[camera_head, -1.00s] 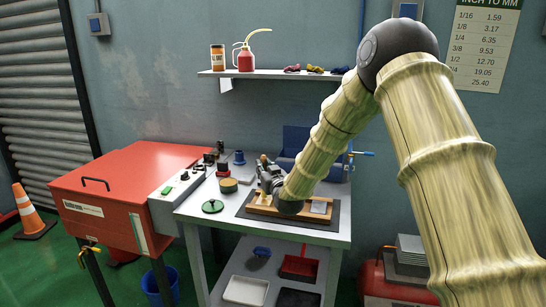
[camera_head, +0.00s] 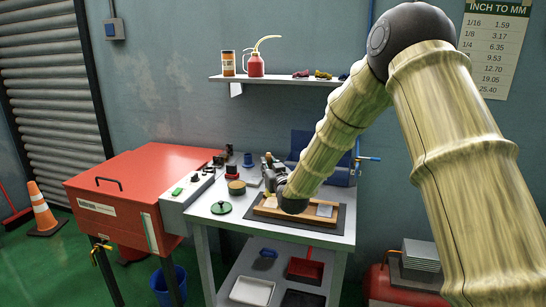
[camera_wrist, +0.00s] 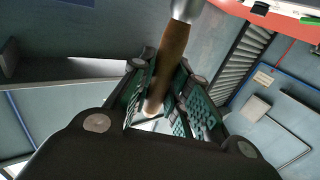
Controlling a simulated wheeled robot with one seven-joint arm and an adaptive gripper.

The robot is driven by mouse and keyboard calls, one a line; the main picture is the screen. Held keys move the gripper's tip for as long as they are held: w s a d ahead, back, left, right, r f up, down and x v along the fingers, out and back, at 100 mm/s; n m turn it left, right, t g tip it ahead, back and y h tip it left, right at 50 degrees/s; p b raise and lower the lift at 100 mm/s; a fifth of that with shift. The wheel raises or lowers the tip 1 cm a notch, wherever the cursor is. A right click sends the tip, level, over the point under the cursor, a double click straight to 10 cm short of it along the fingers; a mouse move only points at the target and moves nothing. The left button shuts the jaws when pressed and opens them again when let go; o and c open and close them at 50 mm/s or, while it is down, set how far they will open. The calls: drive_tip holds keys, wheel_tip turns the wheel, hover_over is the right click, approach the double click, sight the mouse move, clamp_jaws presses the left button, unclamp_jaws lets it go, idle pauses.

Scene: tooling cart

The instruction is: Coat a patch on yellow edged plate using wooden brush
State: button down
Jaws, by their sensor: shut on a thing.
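My gripper (camera_head: 272,170) is above the back left of a wooden tray on the cart top. In the wrist view, its green-padded fingers (camera_wrist: 163,92) are shut on the wooden handle of the brush (camera_wrist: 172,60), which has a metal ferrule at the top of the picture. The bristles are out of view there. The wooden tray (camera_head: 297,218) lies on a dark mat (camera_head: 338,220). A pale grey plate (camera_head: 324,210) lies at its right end, and a small pale plate (camera_head: 271,202) at its left; yellow edging is too small to confirm.
A control box (camera_head: 186,194) and a red cabinet (camera_head: 130,190) adjoin the cart's left side. A lower shelf holds trays, including a white one (camera_head: 252,291).

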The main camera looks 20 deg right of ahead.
sight(269, 159)
drive_tip(key=shift+a+r+p, duration=0.1)
drive_tip(key=shift+r+p, duration=0.4)
drive_tip(key=shift+r, duration=1.05)
